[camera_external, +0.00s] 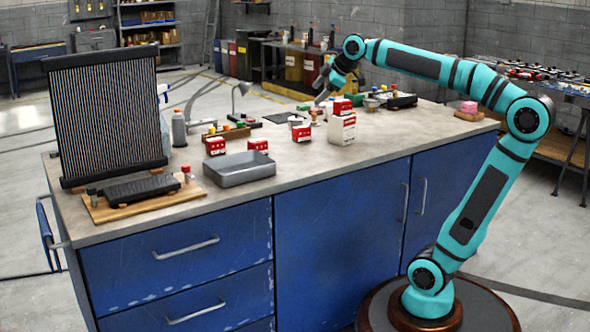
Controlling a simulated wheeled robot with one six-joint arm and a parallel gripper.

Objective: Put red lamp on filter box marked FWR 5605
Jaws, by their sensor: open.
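My gripper (320,90) is open above the back of the bench, apart from the boxes. I see nothing between its fingers.
A grey tray (240,171) lies near the front edge.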

